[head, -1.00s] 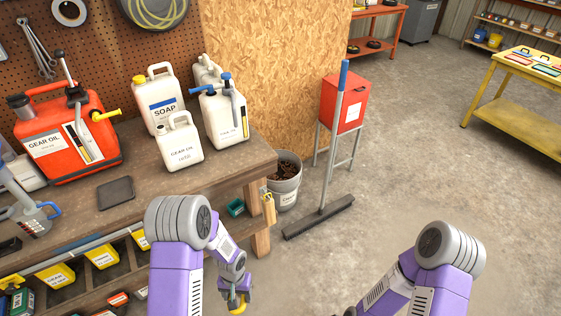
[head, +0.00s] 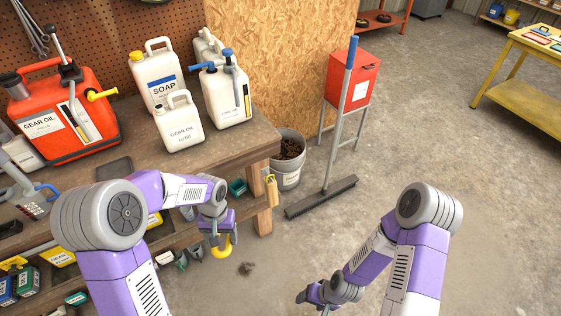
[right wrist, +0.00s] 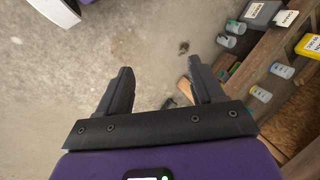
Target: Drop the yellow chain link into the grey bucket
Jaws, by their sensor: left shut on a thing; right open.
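The yellow chain link (head: 221,250) hangs from my left gripper (head: 217,238), which is shut on it, in front of the workbench in the head view. The grey bucket (head: 291,177) stands on the floor beside the bench's right end, beyond and to the right of the gripper. Dark brown contents show inside the bucket. My right gripper (head: 310,296) is low in the head view, over the floor. In the right wrist view its two fingers (right wrist: 160,88) are apart with nothing between them.
The wooden workbench (head: 235,150) carries a red gear oil can (head: 65,120) and several white jugs. A broom (head: 320,197) leans on a red box stand (head: 352,80) right of the bucket. Open concrete floor lies to the right.

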